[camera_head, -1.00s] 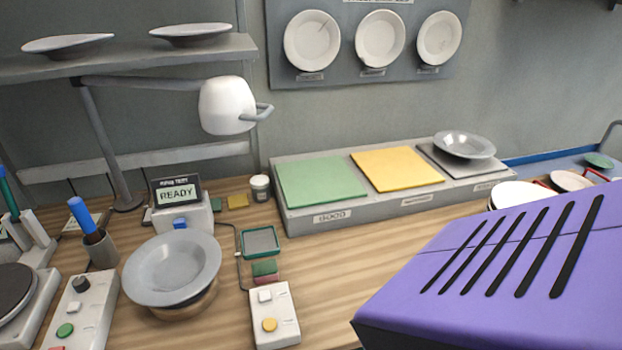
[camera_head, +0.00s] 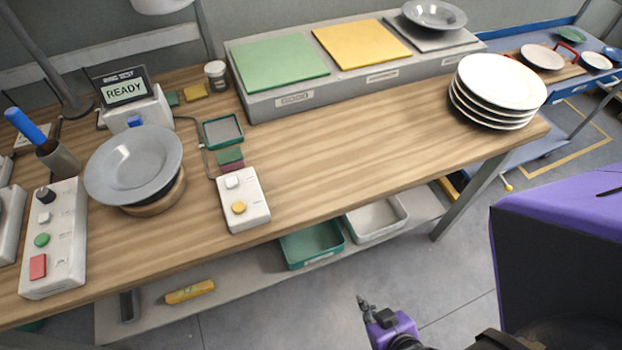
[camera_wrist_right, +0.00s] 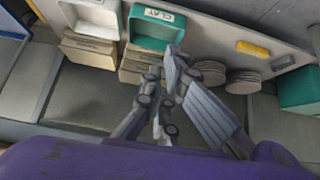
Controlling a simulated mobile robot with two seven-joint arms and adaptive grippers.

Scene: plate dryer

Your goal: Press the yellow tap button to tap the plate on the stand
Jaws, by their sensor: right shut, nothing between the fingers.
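The yellow tap button (camera_head: 239,208) sits on a small white control box (camera_head: 246,216) near the bench's front edge, with a white button (camera_head: 232,182) behind it. A grey-blue plate (camera_head: 128,160) rests on a round wooden stand (camera_head: 158,202) left of the box. A screen reading READY (camera_head: 124,90) stands behind the plate. My right gripper (camera_head: 364,304) is shut and empty, low in front of the bench, right of and below the box. It also shows in the right wrist view (camera_wrist_right: 172,95), over the lower shelf area. My left gripper is not in view.
Left of the plate is a box with green (camera_head: 41,240) and red (camera_head: 38,266) buttons. Stacked white plates (camera_head: 497,88) stand at the bench's right end. Green and yellow pads (camera_head: 360,45) lie on the raised rack behind. The middle of the bench is clear.

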